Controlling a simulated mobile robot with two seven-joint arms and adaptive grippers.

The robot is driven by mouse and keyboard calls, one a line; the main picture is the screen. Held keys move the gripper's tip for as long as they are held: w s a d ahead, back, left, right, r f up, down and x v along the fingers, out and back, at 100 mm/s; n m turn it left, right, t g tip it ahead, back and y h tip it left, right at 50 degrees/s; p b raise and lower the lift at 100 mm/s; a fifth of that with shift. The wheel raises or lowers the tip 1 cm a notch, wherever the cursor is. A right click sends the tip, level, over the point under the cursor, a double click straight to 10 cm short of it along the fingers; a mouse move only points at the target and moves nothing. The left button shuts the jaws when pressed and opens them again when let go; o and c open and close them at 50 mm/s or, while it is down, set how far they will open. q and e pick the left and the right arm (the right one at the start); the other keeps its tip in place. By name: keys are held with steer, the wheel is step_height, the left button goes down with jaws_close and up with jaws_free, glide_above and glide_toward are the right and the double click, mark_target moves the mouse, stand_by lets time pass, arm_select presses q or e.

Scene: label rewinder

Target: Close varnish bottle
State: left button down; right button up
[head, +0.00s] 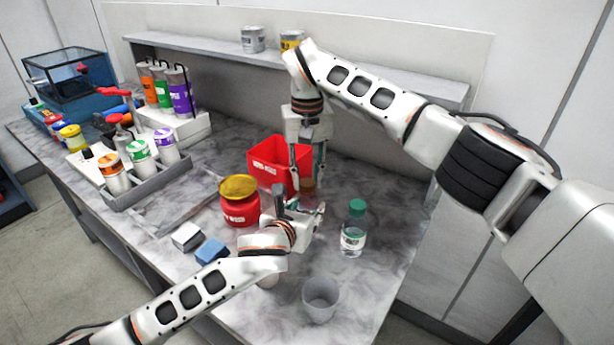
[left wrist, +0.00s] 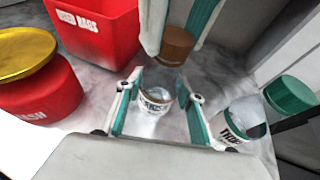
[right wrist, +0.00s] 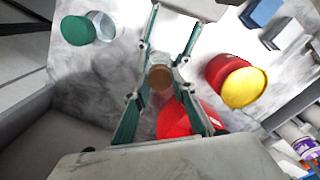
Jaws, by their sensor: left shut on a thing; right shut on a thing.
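The varnish bottle (left wrist: 157,100) is a clear bottle with a white label. My left gripper (head: 304,206) is shut on its body and holds it upright over the table; in the left wrist view it sits between the teal fingers. A brown cap (left wrist: 177,46) is between the fingers of my right gripper (head: 307,178), which comes down from above and is shut on it. The cap also shows in the right wrist view (right wrist: 160,77). The neck is hidden, so I cannot tell whether cap and bottle touch.
A red bin (head: 270,165) stands just behind the grippers. A red jar with a yellow lid (head: 240,208) is to the left. A green-capped thinner bottle (head: 353,240) stands to the right, and a grey cup (head: 320,300) in front. Two small blocks (head: 212,251) lie at the front left.

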steer(key=shift+a, duration=0.1)
steer(key=o, duration=0.7)
steer(key=shift+r, duration=2.25)
steer(key=shift+c, duration=0.5)
